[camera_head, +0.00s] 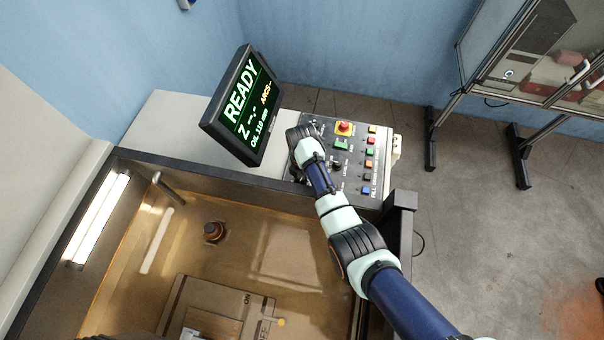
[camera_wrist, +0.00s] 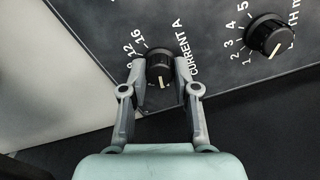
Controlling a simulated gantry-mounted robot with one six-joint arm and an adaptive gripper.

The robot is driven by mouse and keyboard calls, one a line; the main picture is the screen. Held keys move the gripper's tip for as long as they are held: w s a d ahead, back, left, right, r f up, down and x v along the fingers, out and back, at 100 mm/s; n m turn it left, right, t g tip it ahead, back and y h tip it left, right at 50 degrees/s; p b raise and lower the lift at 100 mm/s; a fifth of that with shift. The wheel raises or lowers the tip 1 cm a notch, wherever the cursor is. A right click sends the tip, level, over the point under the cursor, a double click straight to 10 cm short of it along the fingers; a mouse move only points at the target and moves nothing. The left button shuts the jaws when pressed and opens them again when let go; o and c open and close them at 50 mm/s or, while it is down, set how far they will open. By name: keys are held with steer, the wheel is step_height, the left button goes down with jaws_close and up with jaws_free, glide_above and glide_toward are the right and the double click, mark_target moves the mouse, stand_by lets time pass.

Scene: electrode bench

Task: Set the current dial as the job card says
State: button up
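The current dial (camera_wrist: 160,68) is a black knob on the dark panel, marked "CURRENT A". Numbers including 12 and 16 show at its upper left. A white line on the knob lies toward the bottom of the wrist view. My gripper (camera_wrist: 161,66) has one finger on each side of this knob, very close to it; whether both fingers touch it cannot be told. I cannot make out a job card.
A second black dial (camera_wrist: 268,36) with numbers including 1 to 5 is to the right. A red emergency button (camera_head: 344,128) and several coloured buttons (camera_head: 371,141) are on the panel. A screen (camera_head: 243,105) reading "READY" stands left of my gripper. The tank (camera_head: 285,255) is in front.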

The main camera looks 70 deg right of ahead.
jaws_close()
steer(key=m+p, duration=0.1)
steer(key=m, duration=0.1)
steer(key=shift+r+m, duration=0.1)
steer(key=shift+m, duration=0.3)
steer(key=shift+m+p, duration=0.45)
steer(key=shift+m, duration=1.05)
steer(key=o, duration=0.7)
jaws_free()
steer(key=shift+o, duration=0.2)
